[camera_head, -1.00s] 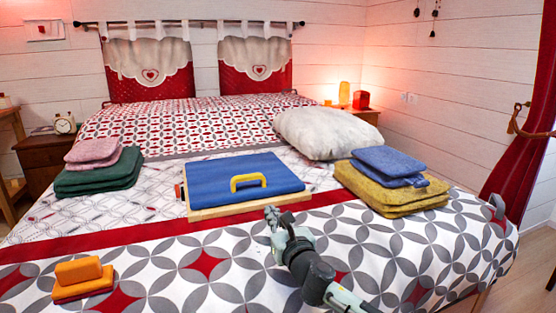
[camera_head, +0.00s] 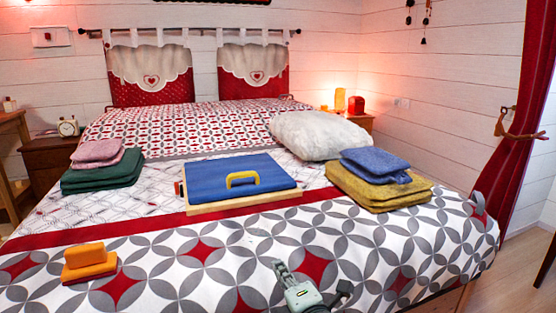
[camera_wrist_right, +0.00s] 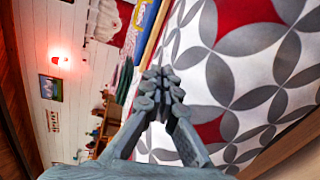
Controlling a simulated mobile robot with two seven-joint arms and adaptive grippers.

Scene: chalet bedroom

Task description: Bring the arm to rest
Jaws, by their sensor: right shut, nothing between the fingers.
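My right gripper (camera_head: 281,268) is low at the front of the bed in the head view, over the grey and white patterned cover (camera_head: 225,252). In the right wrist view the fingers of my right gripper (camera_wrist_right: 160,88) are together with nothing between them. My left gripper is not in either view.
A blue-topped board with a yellow handle (camera_head: 240,180) lies mid-bed. Folded green cloths (camera_head: 103,172) and pink ones (camera_head: 98,152) are left; yellow (camera_head: 378,190) and blue ones (camera_head: 375,166) right. An orange block (camera_head: 88,262) is front left. A white pillow (camera_head: 318,136) lies behind.

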